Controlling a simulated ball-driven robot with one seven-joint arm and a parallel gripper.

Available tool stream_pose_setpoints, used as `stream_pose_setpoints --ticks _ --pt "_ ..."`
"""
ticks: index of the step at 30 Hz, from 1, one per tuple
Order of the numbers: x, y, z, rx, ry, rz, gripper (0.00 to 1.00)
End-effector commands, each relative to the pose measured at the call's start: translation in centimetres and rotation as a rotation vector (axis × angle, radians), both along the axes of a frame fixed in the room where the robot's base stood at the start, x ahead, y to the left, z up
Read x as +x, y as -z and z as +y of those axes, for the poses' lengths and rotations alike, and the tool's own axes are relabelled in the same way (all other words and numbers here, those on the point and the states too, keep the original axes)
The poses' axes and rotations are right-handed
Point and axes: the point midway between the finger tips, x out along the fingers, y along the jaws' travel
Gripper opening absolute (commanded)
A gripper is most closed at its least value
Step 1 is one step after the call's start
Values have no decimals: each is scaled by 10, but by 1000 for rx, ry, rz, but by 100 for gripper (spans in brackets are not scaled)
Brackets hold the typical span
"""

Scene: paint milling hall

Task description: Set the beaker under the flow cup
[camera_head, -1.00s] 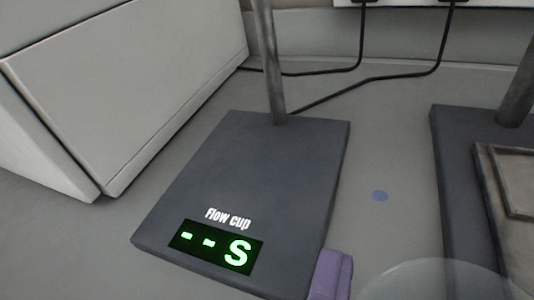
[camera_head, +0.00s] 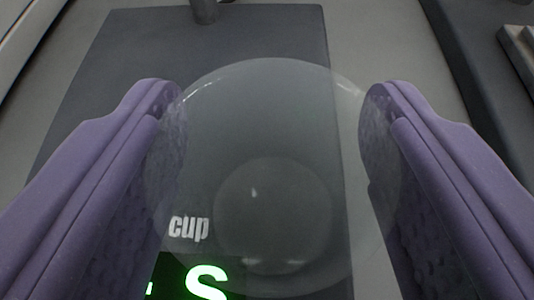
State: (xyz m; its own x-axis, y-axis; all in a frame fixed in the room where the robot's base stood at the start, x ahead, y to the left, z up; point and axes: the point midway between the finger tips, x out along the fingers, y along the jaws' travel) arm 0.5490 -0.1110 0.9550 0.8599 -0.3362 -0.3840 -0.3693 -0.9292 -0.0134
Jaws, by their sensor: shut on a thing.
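My gripper (camera_head: 272,165) shows as two purple fingers, one at each side of the picture. It is shut on a clear glass beaker (camera_head: 275,120), which I look down into from above. The beaker is over the front right part of the dark grey flow cup base (camera_head: 120,70). The label "cup" and a green display (camera_head: 195,280) show beside and through the glass. I cannot tell whether the beaker touches the base. The cup itself is out of view; only the foot of its metal post (camera_head: 204,10) shows at the top.
Another dark base (camera_head: 490,70) stands at the right, with a grey block (camera_head: 520,45) on it. A light grey bench strip (camera_head: 400,80) lies free between the two bases. A pale panel edge (camera_head: 25,30) is at the upper left.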

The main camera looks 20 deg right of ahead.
Motion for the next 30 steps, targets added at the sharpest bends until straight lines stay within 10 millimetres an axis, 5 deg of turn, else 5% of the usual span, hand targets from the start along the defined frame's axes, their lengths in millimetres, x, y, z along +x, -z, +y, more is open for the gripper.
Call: stream_pose_setpoints --ticks 5,6,9,26,30 --pt "0 2 0 0 -1 -1 29" --pt "0 2 0 -1 -1 -1 65" --pt "0 1 0 -1 -1 -1 88" --pt "0 -3 0 -1 0 -1 89" --pt "-15 -11 7 -1 -2 -1 89"
